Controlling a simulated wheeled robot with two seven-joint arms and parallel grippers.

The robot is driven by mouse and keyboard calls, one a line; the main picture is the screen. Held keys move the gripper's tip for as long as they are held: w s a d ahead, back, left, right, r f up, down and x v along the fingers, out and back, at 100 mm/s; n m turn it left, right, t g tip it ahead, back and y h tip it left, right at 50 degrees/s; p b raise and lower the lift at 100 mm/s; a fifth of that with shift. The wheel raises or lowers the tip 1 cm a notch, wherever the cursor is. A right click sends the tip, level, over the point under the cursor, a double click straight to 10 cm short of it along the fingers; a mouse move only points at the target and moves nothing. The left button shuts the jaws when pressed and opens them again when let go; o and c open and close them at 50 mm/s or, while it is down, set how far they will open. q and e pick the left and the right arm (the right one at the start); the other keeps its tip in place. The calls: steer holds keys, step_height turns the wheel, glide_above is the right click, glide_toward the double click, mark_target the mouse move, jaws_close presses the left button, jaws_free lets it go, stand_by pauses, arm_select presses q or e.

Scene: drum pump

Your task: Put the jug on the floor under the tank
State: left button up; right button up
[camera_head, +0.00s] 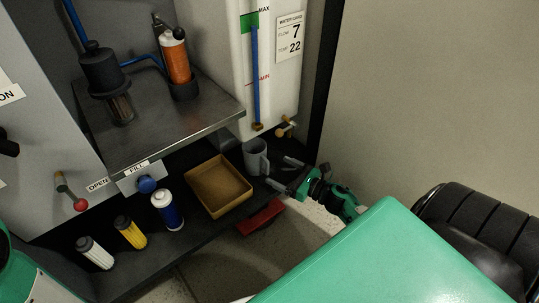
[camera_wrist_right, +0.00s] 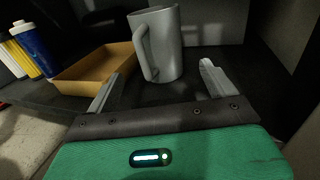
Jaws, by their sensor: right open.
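The grey jug (camera_head: 256,157) stands upright on the dark lower shelf (camera_head: 195,231), below the white tank (camera_head: 273,90) and its tap (camera_head: 286,128). In the right wrist view the jug (camera_wrist_right: 167,45) is straight ahead, its handle facing me on the left side. My right gripper (camera_head: 281,173) is open and empty, just to the right of the jug. Its two fingers (camera_wrist_right: 158,74) point at the jug, one to either side of it in the picture, with the jug beyond the tips. My left gripper is out of view.
A tan tray (camera_head: 219,187) sits left of the jug. Blue, yellow and white filter cartridges (camera_head: 168,210) stand further left. A red object (camera_head: 260,217) is at the shelf's front edge. Pale floor (camera_head: 300,235) shows in front. A wall (camera_head: 430,95) bounds the right.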

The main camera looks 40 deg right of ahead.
steer(key=v, duration=0.3)
steer(key=shift+s+d+p, duration=0.1)
steer(key=shift+s+p, duration=0.25)
steer(key=shift+s, duration=0.05)
